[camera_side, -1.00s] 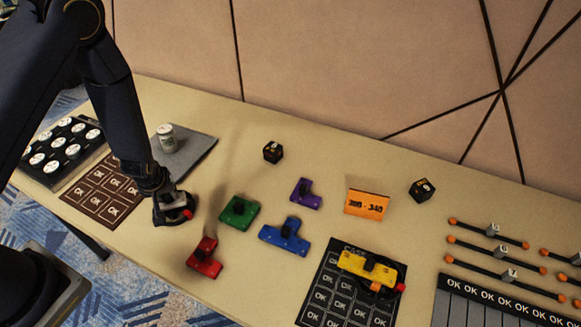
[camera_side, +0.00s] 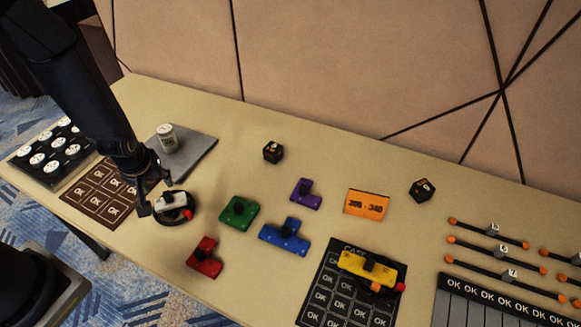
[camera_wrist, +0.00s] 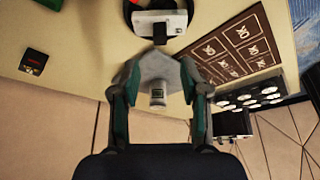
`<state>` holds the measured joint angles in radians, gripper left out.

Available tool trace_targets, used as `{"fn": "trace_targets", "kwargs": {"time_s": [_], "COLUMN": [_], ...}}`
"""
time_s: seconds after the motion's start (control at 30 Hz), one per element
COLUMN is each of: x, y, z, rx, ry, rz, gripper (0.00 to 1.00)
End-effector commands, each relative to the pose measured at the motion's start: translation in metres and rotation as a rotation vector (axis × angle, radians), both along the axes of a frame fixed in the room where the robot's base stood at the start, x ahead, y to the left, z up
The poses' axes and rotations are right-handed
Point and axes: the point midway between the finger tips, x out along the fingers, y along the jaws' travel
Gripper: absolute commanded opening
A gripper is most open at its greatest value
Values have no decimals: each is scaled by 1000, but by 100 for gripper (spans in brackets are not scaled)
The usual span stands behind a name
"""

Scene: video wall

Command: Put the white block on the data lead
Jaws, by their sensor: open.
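The white block (camera_side: 171,199) with a dark knob lies on a black coiled data lead (camera_side: 178,221) with a red end, on the table left of the green block. The block also shows at the top of the wrist view (camera_wrist: 172,17). The coil's far part is cut off there. My gripper (camera_side: 153,192) is open and empty, just left of the white block and apart from it. In the wrist view my gripper's fingers (camera_wrist: 158,78) are spread, with the block beyond their tips. A second black coil with a red end lies under the yellow block (camera_side: 366,267).
Green (camera_side: 239,211), red (camera_side: 204,259), blue (camera_side: 283,237) and purple (camera_side: 306,194) blocks stand to the right. A white can (camera_side: 167,138) stands on a grey cloth (camera_side: 196,150) behind my gripper. A brown OK card (camera_side: 92,196) lies to the left.

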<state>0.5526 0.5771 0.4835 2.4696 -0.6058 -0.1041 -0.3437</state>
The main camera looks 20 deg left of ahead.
Motion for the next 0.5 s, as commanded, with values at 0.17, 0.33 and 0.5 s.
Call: {"fn": "trace_targets", "kwargs": {"time_s": [0.17,0.33,0.5], "x": [-4,-6,-8], "y": [-4,-7,-29], "z": [16,23,41], "rx": [6,-1,-119], "ry": [-1,0,16], "rz": [-3,-3,-60], "gripper": [45,45,45]}}
